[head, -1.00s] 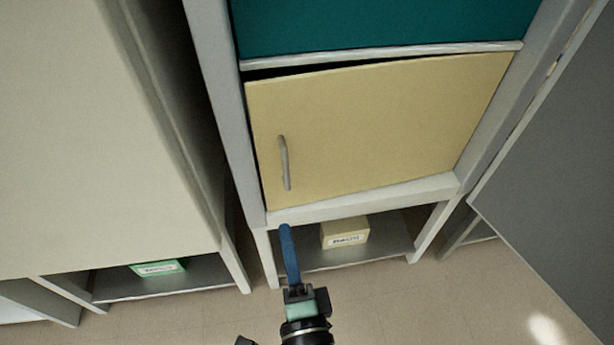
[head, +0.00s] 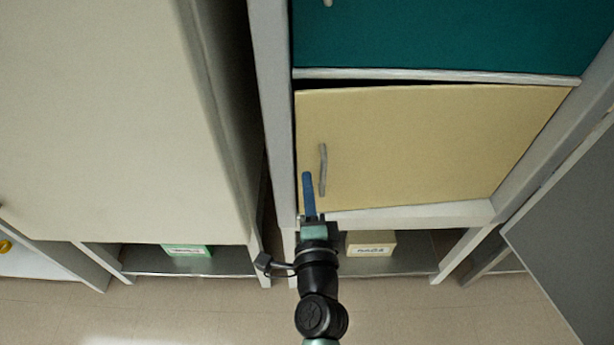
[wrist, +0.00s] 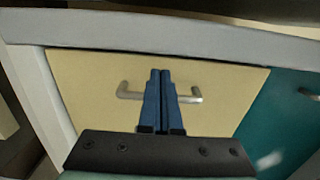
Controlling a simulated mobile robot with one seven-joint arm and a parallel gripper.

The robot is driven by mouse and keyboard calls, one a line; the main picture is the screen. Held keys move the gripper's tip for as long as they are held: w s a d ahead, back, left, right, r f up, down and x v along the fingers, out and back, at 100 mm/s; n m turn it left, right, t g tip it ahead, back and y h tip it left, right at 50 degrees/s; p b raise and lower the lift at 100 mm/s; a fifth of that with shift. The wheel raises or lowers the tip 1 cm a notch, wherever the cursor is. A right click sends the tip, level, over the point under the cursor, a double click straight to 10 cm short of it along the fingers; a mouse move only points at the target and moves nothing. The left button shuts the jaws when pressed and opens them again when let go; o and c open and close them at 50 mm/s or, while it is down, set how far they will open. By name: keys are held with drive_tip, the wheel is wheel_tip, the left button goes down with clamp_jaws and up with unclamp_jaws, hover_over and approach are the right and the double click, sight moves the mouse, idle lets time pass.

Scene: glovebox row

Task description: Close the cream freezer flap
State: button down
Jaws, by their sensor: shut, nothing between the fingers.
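The cream freezer flap (head: 420,145) is a flat door in a pale grey frame, with a grey bar handle (head: 323,170) near its left edge. A thin dark gap shows along its top edge, so it stands slightly ajar. My gripper (head: 307,178) is shut and empty, its blue fingers in front of the flap just left of the handle. In the wrist view the closed fingertips (wrist: 160,74) overlap the middle of the handle (wrist: 190,97) on the cream flap (wrist: 215,80). I cannot tell whether they touch it.
A teal door (head: 440,35) sits above the flap. Below is an open shelf with a cream labelled box (head: 370,244). A green box (head: 188,251) lies on a shelf to the left, under a large pale cabinet (head: 110,120). A grey panel (head: 570,210) stands at the right.

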drive_tip(key=shift+w+a, duration=0.1)
drive_tip(key=shift+w, duration=0.7)
